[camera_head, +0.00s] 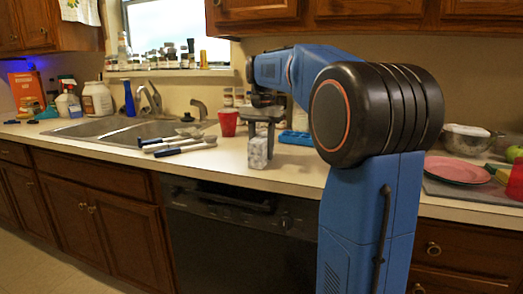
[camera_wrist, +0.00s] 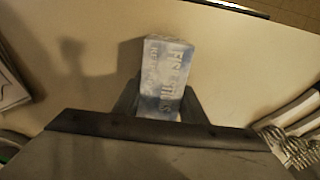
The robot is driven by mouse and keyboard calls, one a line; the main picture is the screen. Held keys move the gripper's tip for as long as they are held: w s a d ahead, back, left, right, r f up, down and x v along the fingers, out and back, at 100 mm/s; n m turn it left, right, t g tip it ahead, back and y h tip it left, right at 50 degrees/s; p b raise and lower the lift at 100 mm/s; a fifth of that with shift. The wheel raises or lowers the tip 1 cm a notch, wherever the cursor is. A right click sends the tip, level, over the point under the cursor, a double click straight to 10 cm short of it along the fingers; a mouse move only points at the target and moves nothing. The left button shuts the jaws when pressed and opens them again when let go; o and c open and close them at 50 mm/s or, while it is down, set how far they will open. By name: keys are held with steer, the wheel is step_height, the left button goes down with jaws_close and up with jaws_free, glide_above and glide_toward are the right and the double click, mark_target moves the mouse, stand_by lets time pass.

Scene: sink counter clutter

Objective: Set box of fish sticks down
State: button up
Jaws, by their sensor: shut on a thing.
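The box of fish sticks (camera_head: 258,152) is a small upright carton with a pale, mottled blue-white print. It is at the counter's front part, right of the white-and-blue utensils. Its lettering shows in the wrist view, where the box (camera_wrist: 167,72) is between the two dark fingers. My gripper (camera_head: 262,124) comes down from above and is shut on the box; it also shows in the wrist view (camera_wrist: 158,104). The box's bottom is at or just above the counter (camera_head: 225,160); I cannot tell if it touches.
White-and-blue utensils (camera_head: 180,145) lie left of the box. A red cup (camera_head: 228,122) stands behind it, and a blue tray (camera_head: 296,137) lies to its right. The sink (camera_head: 120,131) is further left. The counter's front edge is close to the box.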

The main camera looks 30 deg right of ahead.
steer(key=o, duration=1.3)
steer(key=shift+f, duration=0.1)
step_height(320, 180, up, 12)
steer(key=shift+r, duration=0.15)
steer(key=shift+s+a, duration=0.1)
steer(key=s+a+f+n+t, duration=0.1)
steer(key=s+a+f+n, duration=0.2)
steer(key=s+f, duration=0.7)
steer(key=s+a+f+n+t, duration=0.2)
steer(key=s+a+f+n, duration=0.2)
steer(key=s+a+f, duration=0.3)
steer(key=s+a+f+n+t, duration=0.1)
steer(key=s+a+f+n, duration=0.2)
steer(key=s+f, duration=1)
steer(key=shift+a+f+t, duration=0.4)
steer(key=shift+a+f, duration=0.7)
steer(key=shift+a, duration=0.2)
